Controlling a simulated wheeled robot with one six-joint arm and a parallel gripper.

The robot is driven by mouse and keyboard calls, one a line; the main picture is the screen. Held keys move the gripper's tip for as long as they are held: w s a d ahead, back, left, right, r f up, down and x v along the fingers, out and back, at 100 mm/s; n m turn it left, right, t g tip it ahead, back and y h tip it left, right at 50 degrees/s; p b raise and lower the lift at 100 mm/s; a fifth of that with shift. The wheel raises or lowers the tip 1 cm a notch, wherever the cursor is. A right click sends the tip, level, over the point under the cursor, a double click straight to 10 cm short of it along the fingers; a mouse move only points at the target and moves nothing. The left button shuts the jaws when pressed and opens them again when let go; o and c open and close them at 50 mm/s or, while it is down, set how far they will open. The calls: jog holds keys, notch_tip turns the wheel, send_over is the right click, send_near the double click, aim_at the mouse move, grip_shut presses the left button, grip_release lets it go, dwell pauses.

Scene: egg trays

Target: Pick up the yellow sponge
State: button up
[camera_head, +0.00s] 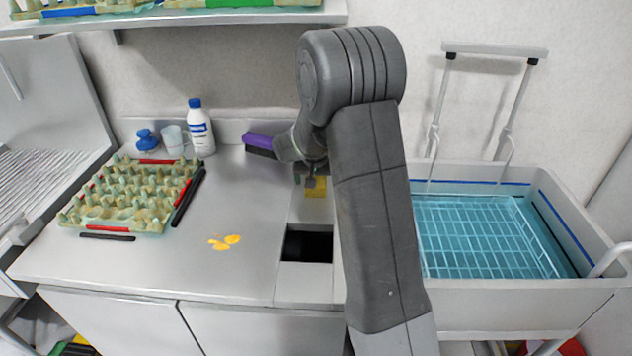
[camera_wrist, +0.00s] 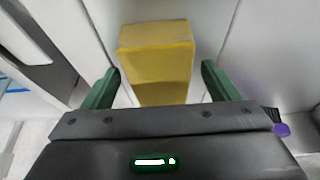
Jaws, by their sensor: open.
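The yellow sponge (camera_wrist: 157,65) is a block standing between the two green fingers of my gripper (camera_wrist: 160,85) in the wrist view. A gap shows on each side between sponge and finger. My gripper is open. In the head view the sponge (camera_head: 316,187) is a small yellow patch at the back of the counter, partly hidden by my gripper (camera_head: 310,180) and arm.
An egg tray (camera_head: 128,222) with red and black bars lies at left. A white bottle (camera_head: 200,130), a cup (camera_head: 173,140) and a purple brush (camera_head: 262,142) stand behind. Yellow spill (camera_head: 225,242) and a dark opening (camera_head: 306,246) are in front. A blue-lined basin (camera_head: 480,235) is at right.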

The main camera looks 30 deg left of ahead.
jog(key=shift+c, duration=0.4)
jog(key=c, duration=1)
jog(key=shift+r, duration=0.15)
notch_tip(320, 180, up, 10)
jog(key=shift+f+b, duration=0.1)
jog(key=shift+b, duration=0.25)
jog(key=shift+o, duration=1)
jog(key=shift+c, duration=0.4)
